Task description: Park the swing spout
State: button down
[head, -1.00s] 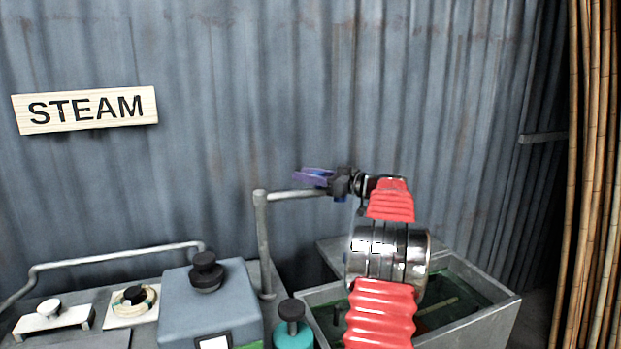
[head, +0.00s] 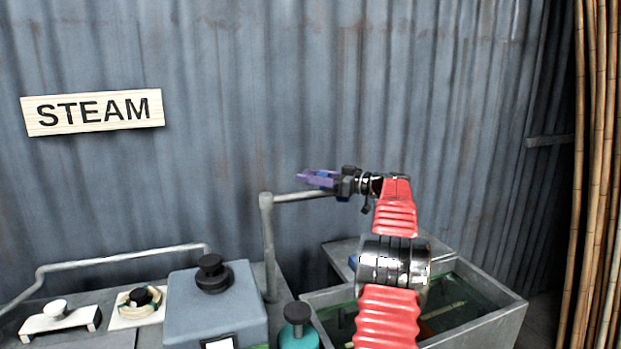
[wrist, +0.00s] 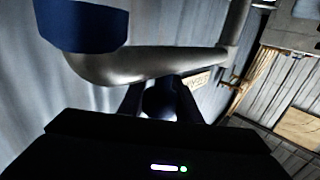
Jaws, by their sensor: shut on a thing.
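The swing spout (head: 268,245) is a grey metal pipe with an upright post and a level arm running right at its top. In the wrist view its bent pipe (wrist: 150,65) crosses in front of my gripper, with a dark blue end piece (wrist: 80,22) at upper left. In the wrist view the dark fingers (wrist: 160,95) sit just below the pipe.
A grey trough (head: 480,325) with greenish liquid is below my arm. Left of it are a teal bottle (head: 299,336), a grey box with a black knob (head: 217,305) and a bench with small fittings. Bamboo poles (head: 598,170) stand at right. A STEAM sign (head: 92,112) hangs on the corrugated wall.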

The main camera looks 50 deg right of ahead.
jog(key=c, duration=1.3)
grip_release()
jog(key=shift+w+d, duration=0.1)
jog(key=v, duration=1.3)
jog(key=shift+s, duration=0.35)
jog(key=shift+d, duration=0.1)
